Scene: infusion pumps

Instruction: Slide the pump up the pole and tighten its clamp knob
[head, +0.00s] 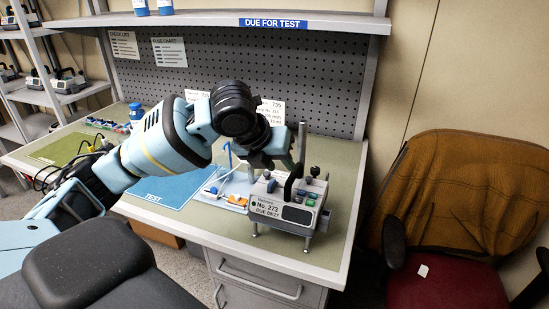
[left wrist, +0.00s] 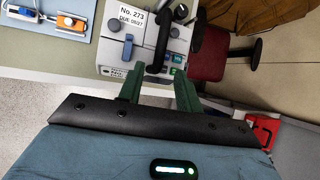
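The pump (head: 283,212) is a pale grey box with a "No. 273" label, a black handle and coloured buttons. It stands near the right front corner of the bench, beside a short grey upright pole (head: 302,145). My left gripper (head: 285,160) is just above and behind the pump in the head view, partly hidden by its own wrist. My right gripper is out of view.
A blue TEST mat (head: 165,190) and a tray with an orange item (head: 236,201) lie left of the pump. A pegboard (head: 330,95) and shelf (head: 200,18) stand behind. A red chair with a brown jacket (head: 455,190) is at the right.

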